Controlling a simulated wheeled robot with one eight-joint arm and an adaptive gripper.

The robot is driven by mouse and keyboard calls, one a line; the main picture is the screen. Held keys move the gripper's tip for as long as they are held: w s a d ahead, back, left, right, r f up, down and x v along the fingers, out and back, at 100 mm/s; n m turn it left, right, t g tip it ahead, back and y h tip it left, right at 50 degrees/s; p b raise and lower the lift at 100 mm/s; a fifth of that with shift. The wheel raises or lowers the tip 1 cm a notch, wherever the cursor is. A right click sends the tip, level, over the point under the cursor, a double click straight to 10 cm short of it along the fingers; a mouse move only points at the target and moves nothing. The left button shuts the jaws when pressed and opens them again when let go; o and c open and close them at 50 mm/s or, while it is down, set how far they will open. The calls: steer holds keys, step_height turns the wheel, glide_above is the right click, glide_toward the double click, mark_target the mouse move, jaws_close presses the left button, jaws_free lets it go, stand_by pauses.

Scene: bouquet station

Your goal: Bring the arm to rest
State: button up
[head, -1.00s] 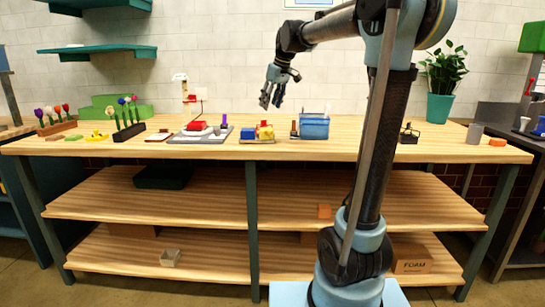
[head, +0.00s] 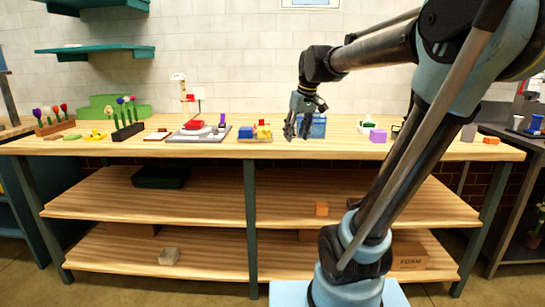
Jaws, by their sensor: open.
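My gripper (head: 297,133) hangs at the end of my arm, fingers pointing down, over the wooden workbench (head: 340,150). Its fingers are apart and I see nothing held between them. It appears in front of the blue basket (head: 318,128) and hides part of it. I cannot tell whether the fingertips touch the bench. My arm rises at the right, bends at the top and reaches left to the gripper.
Left of the gripper are a small tray with blue and yellow blocks (head: 246,134) and a grey mat (head: 182,138) with red items. A purple block (head: 377,136) and a white dish (head: 365,126) lie to its right. Potted flowers (head: 127,131) stand farther left.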

steer(key=s+d+f+m+h, duration=0.1)
steer(key=s+d+f, duration=0.4)
steer(key=s+f, duration=0.6)
steer(key=s+d+f+m, duration=0.4)
steer(key=s+d+f, duration=0.1)
steer(key=s+f, duration=0.6)
steer(key=shift+s+d+f+g+h, duration=0.2)
steer(key=shift+s+f+g+h, duration=0.2)
steer(key=shift+f, duration=0.05)
steer(key=shift+w+f, duration=0.2)
steer(key=shift+w, duration=0.25)
